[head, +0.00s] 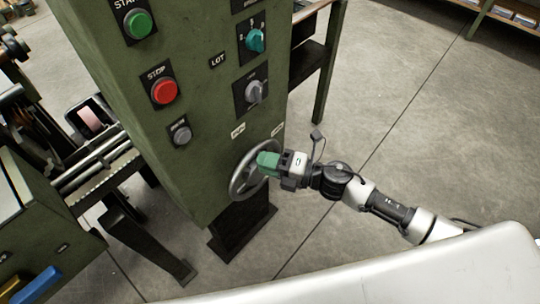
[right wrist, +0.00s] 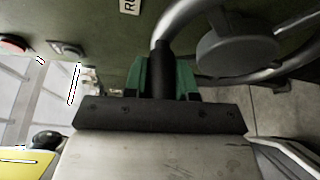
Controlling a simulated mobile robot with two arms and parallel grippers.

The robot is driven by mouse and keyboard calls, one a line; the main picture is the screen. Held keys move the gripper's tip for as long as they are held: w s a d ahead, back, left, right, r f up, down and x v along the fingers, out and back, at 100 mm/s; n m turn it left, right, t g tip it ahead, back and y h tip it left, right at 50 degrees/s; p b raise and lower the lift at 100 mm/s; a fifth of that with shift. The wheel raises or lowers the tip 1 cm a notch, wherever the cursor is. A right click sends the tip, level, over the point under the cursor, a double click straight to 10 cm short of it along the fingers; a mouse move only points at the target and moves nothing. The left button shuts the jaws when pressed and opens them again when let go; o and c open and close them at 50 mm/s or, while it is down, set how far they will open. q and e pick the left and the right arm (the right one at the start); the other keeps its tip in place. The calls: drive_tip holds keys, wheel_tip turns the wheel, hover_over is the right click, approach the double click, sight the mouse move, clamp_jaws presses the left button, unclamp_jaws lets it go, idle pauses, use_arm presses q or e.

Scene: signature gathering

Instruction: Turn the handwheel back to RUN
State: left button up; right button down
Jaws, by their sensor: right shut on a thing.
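The grey metal handwheel (head: 236,182) is on the lower front of the green control cabinet (head: 180,50). My right gripper (head: 267,161) reaches it from the right, its green fingers at the upper right part of the rim. In the right wrist view the fingers are shut around the dark handle (right wrist: 161,72) of the handwheel (right wrist: 238,48). Two small pale labels, a left one (head: 237,130) and a right one (head: 277,130), sit above the wheel. A label starting "RU" (right wrist: 129,5) shows at the top of the wrist view. My left gripper is not in view.
Above the wheel are a green START button (head: 138,24), a red STOP button (head: 163,91), a teal selector (head: 256,40) and grey knobs, one at the right (head: 254,92). Machine rails (head: 100,165) stand left. Floor (head: 400,110) to the right is open.

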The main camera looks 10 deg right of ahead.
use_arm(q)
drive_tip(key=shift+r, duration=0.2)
use_arm(e)
drive_tip(key=shift+s+a+f, duration=0.1)
drive_tip(key=shift+s+a, duration=0.05)
drive_tip(key=c, duration=0.9)
unclamp_jaws()
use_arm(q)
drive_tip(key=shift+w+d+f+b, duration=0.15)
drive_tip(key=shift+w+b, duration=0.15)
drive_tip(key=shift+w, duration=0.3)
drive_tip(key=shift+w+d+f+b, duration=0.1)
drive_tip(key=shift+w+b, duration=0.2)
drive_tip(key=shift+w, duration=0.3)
use_arm(e)
drive_tip(key=v, duration=1)
drive_tip(key=shift+s+d, duration=0.15)
drive_tip(key=shift+d, duration=0.2)
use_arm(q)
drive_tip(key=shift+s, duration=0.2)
